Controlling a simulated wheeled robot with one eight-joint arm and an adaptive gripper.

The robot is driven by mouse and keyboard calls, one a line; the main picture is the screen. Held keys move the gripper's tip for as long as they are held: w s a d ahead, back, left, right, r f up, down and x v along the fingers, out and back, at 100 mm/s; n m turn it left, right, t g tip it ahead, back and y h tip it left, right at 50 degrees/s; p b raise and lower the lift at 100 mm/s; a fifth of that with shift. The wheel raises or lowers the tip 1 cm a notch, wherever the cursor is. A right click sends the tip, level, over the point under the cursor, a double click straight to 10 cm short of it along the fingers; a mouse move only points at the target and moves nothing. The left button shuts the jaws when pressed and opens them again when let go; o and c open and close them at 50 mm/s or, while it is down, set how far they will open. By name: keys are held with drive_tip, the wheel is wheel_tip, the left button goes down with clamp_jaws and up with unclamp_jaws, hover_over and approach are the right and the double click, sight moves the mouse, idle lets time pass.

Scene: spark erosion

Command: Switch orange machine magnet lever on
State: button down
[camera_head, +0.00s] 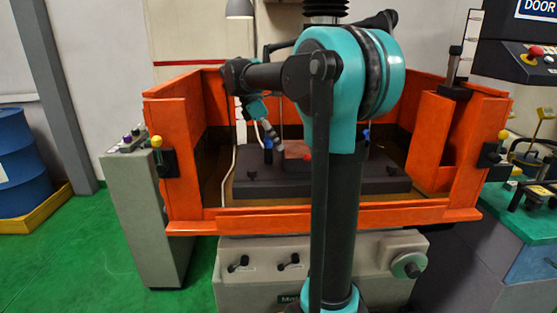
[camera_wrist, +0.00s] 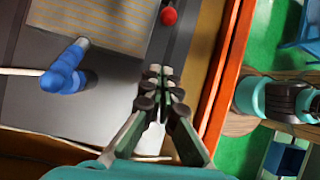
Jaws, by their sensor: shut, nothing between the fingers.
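The orange machine (camera_head: 340,215) is an open-fronted orange tank with a dark block (camera_head: 330,183) inside it. A red ball knob (camera_head: 308,156) shows at the block, partly beside my arm; in the wrist view the red knob (camera_wrist: 168,16) is at the top, ahead of the fingertips. I cannot tell for certain that it belongs to the magnet lever. My gripper (camera_wrist: 159,72) is shut and empty, apart from the red knob. In the head view my gripper (camera_head: 279,146) points down into the tank, left of the red knob. My arm hides part of the block.
A blue nozzle (camera_wrist: 65,70) is left of the fingers in the wrist view. Yellow-knobbed levers (camera_head: 157,141) (camera_head: 502,135) are on the tank's sides. Two small black levers (camera_head: 238,263) (camera_head: 289,261) sit on the grey base. The orange tank wall (camera_wrist: 222,75) lies right of my gripper.

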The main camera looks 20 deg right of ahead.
drive_tip(key=shift+w+a, duration=0.1)
drive_tip(key=shift+a, duration=0.2)
drive_tip(key=x, duration=1)
drive_tip(key=shift+d+r, duration=0.1)
drive_tip(key=shift+r, duration=0.05)
drive_tip(key=shift+d+r, duration=1.4)
drive_tip(key=shift+r, duration=0.05)
